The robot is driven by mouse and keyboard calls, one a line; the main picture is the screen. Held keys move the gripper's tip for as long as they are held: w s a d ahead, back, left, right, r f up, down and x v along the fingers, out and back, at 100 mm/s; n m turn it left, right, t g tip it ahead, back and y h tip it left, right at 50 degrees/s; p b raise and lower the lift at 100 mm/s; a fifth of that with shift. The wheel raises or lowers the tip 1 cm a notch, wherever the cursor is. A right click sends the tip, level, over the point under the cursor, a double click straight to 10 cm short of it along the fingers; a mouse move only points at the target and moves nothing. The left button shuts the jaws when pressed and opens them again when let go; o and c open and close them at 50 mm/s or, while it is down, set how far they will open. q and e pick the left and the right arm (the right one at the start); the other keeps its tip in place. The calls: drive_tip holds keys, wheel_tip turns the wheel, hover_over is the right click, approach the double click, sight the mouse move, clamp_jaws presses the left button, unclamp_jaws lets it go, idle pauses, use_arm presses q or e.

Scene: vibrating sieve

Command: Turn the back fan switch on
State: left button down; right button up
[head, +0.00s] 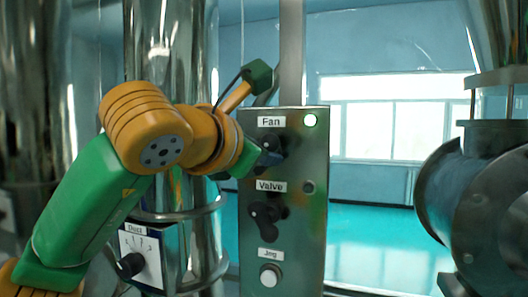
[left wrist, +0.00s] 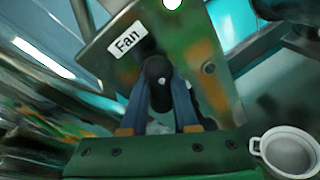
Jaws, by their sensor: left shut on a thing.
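The grey control panel (head: 312,220) stands upright in the middle of the head view. Its black fan switch (head: 268,141) sits under the "Fan" label (head: 271,122), partly hidden by my left gripper. My left gripper (head: 270,158) reaches in from the left and is shut on the fan switch. In the left wrist view, the blue fingers (left wrist: 162,105) stand on both sides of the black knob (left wrist: 158,70). My right gripper is not in view.
Below are a black valve switch (head: 265,215) with a dark lamp (head: 308,187) and a pale Jog button (head: 270,275). A Duct dial box (head: 143,260) is at the lower left by a shiny pipe. A large dark flanged pipe (head: 475,200) stands on the right.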

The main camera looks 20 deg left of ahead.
use_arm(q)
drive_tip(key=shift+r, duration=0.1)
drive_tip(key=c, duration=0.7)
unclamp_jaws()
drive_tip(key=shift+s, duration=0.1)
drive_tip(key=shift+s+b, duration=0.3)
drive_tip(key=shift+b, duration=0.05)
drive_tip(key=b+v, duration=0.2)
drive_tip(key=v, duration=0.4)
drive_tip(key=shift+s+a+b, duration=0.1)
drive_tip(key=shift+s+b, duration=0.2)
drive_tip(key=shift+w, duration=0.15)
